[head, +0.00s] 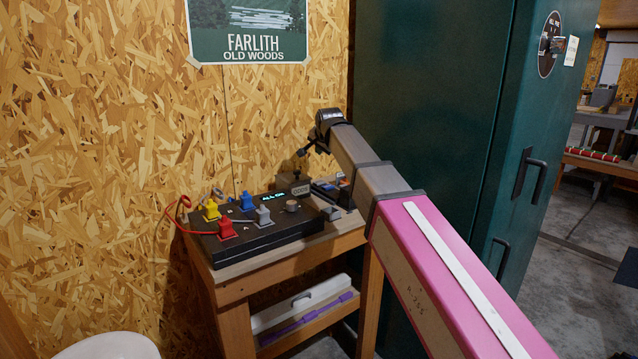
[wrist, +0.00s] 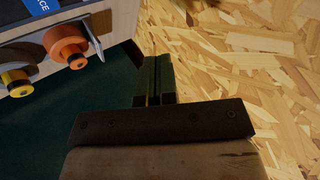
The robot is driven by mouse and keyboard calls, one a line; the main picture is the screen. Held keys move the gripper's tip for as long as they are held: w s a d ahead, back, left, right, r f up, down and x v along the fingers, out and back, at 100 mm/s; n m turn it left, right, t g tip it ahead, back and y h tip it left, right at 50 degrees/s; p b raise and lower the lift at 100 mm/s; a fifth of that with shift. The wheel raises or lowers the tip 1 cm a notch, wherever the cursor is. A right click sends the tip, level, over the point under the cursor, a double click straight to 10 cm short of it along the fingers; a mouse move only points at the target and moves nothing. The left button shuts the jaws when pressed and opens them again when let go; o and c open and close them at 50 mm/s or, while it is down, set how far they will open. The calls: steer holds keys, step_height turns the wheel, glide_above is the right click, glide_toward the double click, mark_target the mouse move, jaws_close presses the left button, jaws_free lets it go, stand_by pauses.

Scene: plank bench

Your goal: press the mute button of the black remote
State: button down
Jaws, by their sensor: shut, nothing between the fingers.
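I cannot make out a black remote or its mute button for certain in either view. My gripper (head: 303,152) hangs above the back right of the small wooden bench (head: 232,282), by the chipboard wall. Its dark fingers (wrist: 158,66) are together and empty in the wrist view.
A black control box (head: 262,238) with coloured connectors and a lit display fills much of the bench. A red cable (head: 172,212) loops at its left. A green cabinet (head: 425,90) stands right. Orange (wrist: 66,42) and yellow (wrist: 16,80) round parts show in the wrist view.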

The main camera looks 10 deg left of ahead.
mark_target(321, 182)
steer(key=shift+f, duration=4.15)
steer(key=shift+f, duration=0.2)
steer(key=shift+f, duration=0.2)
steer(key=shift+f, duration=0.45)
steer(key=shift+r, duration=0.85)
steer(key=shift+r, duration=0.15)
steer(key=shift+r, duration=2.4)
